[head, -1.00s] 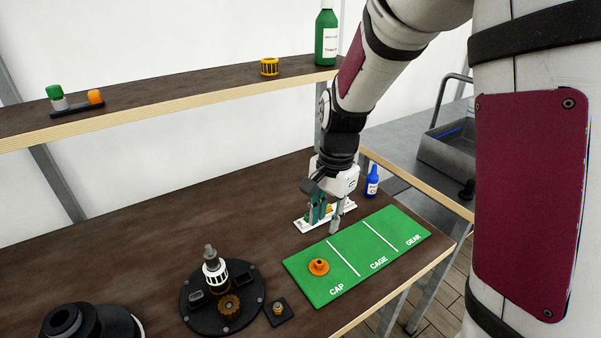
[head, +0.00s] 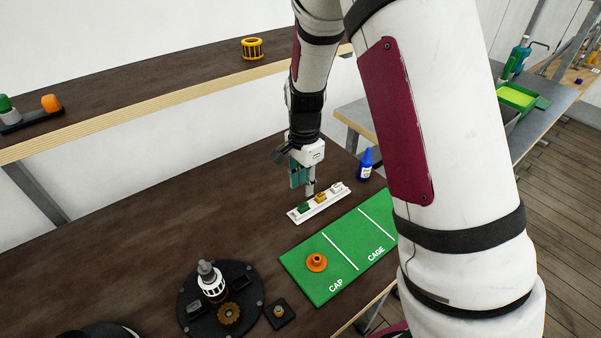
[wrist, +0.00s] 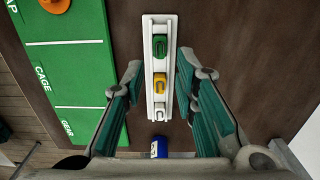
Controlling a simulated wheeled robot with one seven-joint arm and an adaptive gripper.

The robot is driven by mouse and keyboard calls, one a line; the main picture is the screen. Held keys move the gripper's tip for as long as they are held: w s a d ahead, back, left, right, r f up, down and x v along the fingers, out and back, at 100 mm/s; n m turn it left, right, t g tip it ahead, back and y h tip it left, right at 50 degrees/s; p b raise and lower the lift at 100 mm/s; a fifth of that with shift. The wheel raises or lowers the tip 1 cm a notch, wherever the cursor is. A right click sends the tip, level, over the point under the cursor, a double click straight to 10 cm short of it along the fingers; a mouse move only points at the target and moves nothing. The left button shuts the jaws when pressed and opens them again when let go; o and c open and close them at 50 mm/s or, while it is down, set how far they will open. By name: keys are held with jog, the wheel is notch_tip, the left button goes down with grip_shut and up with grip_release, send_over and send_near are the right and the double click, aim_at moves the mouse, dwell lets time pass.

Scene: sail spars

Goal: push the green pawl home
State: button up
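The green pawl (head: 304,207) sits at the near left end of a white rail (head: 325,203) on the dark bench. It also shows in the wrist view as a green block (wrist: 159,47) in the rail (wrist: 148,24). A yellow pawl (wrist: 160,84) sits beside it, and a white piece (wrist: 159,113) lies further along. My gripper (head: 304,186) is above and behind the rail in the head view. In the wrist view its teal-padded fingers (wrist: 159,66) are spread wide on either side of the rail, with nothing between them held.
A green mat (head: 314,286) marked CAP and CAGE lies in front, with an orange cap (head: 317,262) on it. A blue bottle (head: 365,164) stands close to the rail's right end. A black round base with a white-ringed part (head: 211,282) stands at the front left. Bench left of the rail is clear.

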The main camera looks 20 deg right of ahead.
aim_at(303, 204)
jog(key=shift+f+b, duration=1.6)
jog(key=shift+f, duration=2.3)
grip_shut()
jog(key=shift+o, duration=2.4)
grip_release()
jog(key=shift+r, duration=0.1)
